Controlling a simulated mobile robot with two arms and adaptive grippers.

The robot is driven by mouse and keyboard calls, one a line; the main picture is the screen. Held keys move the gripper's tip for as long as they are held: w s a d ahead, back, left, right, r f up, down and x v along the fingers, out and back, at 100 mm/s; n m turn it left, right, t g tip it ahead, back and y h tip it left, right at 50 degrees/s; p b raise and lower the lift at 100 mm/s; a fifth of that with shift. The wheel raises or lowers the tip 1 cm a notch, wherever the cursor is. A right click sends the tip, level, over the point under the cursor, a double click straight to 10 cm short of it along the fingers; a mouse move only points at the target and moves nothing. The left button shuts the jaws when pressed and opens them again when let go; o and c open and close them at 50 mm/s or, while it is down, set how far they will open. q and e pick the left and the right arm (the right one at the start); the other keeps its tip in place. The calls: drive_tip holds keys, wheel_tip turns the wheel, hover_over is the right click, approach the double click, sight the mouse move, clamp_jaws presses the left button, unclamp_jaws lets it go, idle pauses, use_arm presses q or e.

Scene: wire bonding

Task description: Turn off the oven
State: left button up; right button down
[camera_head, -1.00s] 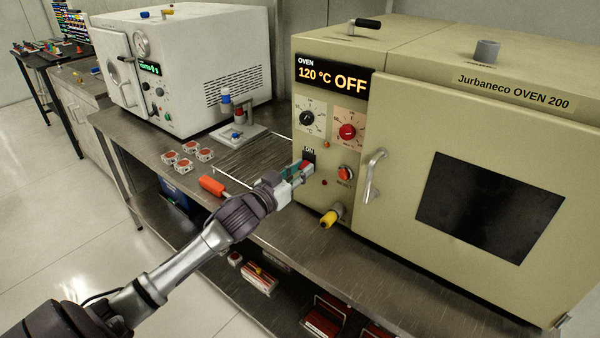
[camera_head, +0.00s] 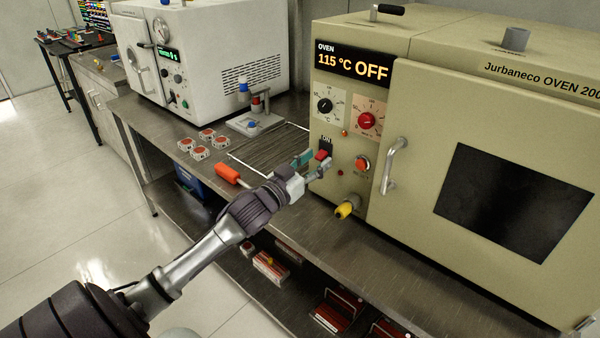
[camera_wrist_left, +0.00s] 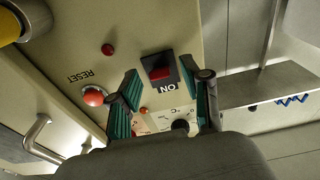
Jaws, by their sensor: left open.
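The beige oven (camera_head: 420,100) stands on the metal bench at the right, and its display (camera_head: 352,63) reads 115 °C OFF. Its red rocker switch (camera_head: 322,154), in a black frame marked ON, is on the front panel below the dials. The switch also shows in the left wrist view (camera_wrist_left: 160,73), upside down. My left gripper (camera_head: 312,165) is open and empty, close in front of the panel near the switch. In the left wrist view its teal-padded fingers (camera_wrist_left: 162,98) are spread on either side of the switch. I cannot tell whether they touch the panel.
The oven's door handle (camera_head: 392,165), red reset button (camera_head: 362,164) and yellow-tipped fitting (camera_head: 347,209) are close to the gripper's right. An orange-handled tool (camera_head: 228,173) and several small red-topped blocks (camera_head: 201,153) lie on the bench. A white machine (camera_head: 210,60) stands behind.

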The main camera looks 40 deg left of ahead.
use_arm(q)
drive_tip(key=s+f, duration=0.1)
drive_tip(key=s, duration=1)
drive_tip(key=shift+a, duration=0.4)
drive_tip(key=shift+f, duration=0.1)
